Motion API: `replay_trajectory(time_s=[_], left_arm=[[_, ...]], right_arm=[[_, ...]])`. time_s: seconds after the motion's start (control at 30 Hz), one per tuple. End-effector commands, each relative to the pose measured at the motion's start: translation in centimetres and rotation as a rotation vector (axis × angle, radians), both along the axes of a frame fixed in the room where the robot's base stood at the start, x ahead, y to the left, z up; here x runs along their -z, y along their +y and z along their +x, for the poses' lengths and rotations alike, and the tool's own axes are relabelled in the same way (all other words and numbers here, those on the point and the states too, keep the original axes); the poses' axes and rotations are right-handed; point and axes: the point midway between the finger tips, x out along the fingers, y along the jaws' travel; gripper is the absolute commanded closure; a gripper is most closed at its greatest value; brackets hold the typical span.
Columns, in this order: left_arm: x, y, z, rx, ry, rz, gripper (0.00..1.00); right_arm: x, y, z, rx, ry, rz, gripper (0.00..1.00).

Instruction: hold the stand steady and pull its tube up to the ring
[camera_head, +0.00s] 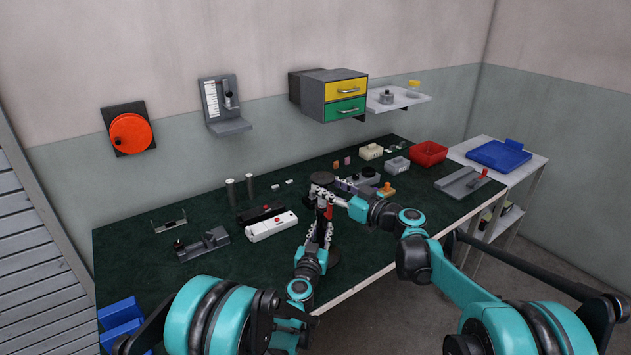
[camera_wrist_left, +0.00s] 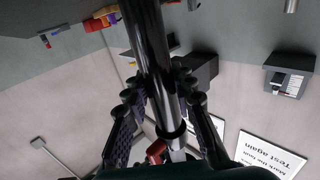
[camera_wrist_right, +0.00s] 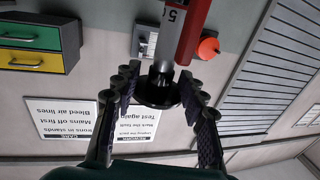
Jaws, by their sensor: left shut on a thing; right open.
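The stand has a dark round base (camera_head: 332,256) on the green mat and an upright post. In the left wrist view a black tube (camera_wrist_left: 148,45) leads to a silver section (camera_wrist_left: 170,108) with a black collar (camera_wrist_left: 172,132). My left gripper (camera_head: 322,228) is low on the post, its fingers (camera_wrist_left: 160,88) shut on the stand's tube.
A white box (camera_head: 271,227) and two dark cylinders (camera_head: 231,193) are left of the stand. Behind and right are a grey fixture (camera_head: 360,182), an orange piece (camera_head: 387,190) and a red bin (camera_head: 429,153).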

Motion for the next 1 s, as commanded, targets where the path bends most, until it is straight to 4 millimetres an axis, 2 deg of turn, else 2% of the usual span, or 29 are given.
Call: replay_trajectory(time_s=[0.1,0.3,0.77,0.8,0.87,0.9,1.0], left_arm=[[0.0,0.0,0.0,0.001,0.0,0.0,1.0],[0.0,0.0,0.0,0.001,0.0,0.0,1.0],[0.0,0.0,0.0,0.0,0.0,0.0,1.0],[0.0,0.0,0.0,0.0,0.0,0.0,0.73],[0.0,0.0,0.0,0.0,0.0,0.0,0.57],[0.0,0.0,0.0,0.0,0.0,0.0,0.51],[0.0,0.0,0.0,0.0,0.0,0.0,0.51]], right_arm=[[0.0,-2.1,-1.8,0.004,0.0,0.0,0.58],[0.0,-4.1,-3.7,0.001,0.0,0.0,0.58],[0.0,-4.7,-4.2,0.0,0.0,0.0,0.58],[0.0,-4.7,-4.2,0.0,0.0,0.0,0.58],[0.0,-4.6,-4.2,0.0,0.0,0.0,0.58],[0.0,-4.6,-4.2,0.0,0.0,0.0,0.58],[0.0,-4.6,-4.2,0.0,0.0,0.0,0.58]])
